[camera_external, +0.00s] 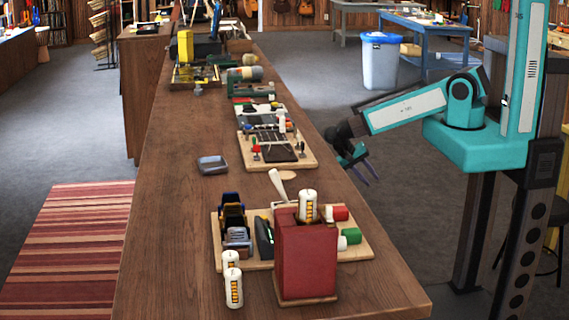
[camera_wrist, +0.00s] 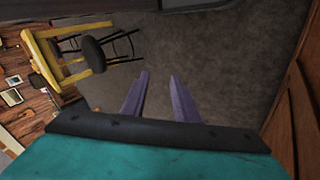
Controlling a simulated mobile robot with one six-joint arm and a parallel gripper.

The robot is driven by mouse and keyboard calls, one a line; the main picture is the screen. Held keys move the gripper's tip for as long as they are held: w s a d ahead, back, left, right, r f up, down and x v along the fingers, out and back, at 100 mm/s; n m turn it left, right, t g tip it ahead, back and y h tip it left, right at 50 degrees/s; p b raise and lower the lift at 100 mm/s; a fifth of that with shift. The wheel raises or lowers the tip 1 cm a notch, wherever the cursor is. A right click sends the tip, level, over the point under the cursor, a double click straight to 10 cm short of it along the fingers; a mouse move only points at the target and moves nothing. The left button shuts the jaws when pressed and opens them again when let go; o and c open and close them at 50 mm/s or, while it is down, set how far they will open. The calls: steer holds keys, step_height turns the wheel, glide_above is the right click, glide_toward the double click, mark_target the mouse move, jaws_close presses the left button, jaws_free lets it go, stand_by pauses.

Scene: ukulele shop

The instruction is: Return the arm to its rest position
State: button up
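My gripper (camera_external: 364,172) hangs beyond the right edge of the long wooden counter, over the grey floor, below the end of my teal and white arm. In the wrist view its two purple fingers (camera_wrist: 158,98) are apart, with only carpet seen between them. It holds nothing. My arm reaches left from my column toward the counter, with the forearm sloping slightly down.
A blue-white bin (camera_external: 381,64) stands behind my arm. A stool (camera_wrist: 92,52) and yellow frame (camera_wrist: 44,60) show in the wrist view.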

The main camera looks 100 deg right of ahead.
steer(key=w+a+f+n+b, duration=0.1)
steer(key=a+f+n+b, duration=0.3)
steer(key=a+f+n, duration=0.3)
steer(key=w+a+f+n+t+b, duration=0.1)
steer(key=a+f+n+b, duration=0.3)
steer(key=a, duration=1.2)
steer(key=w+a+f+n+t+b, duration=0.1)
steer(key=a+f+n+b, duration=0.3)
steer(key=a+f+n, duration=0.5)
step_height(320, 180, down, 6)
steer(key=shift+w+a+r+n+y, duration=0.15)
steer(key=shift+w+a+n+y, duration=0.2)
steer(key=shift+a, duration=0.9)
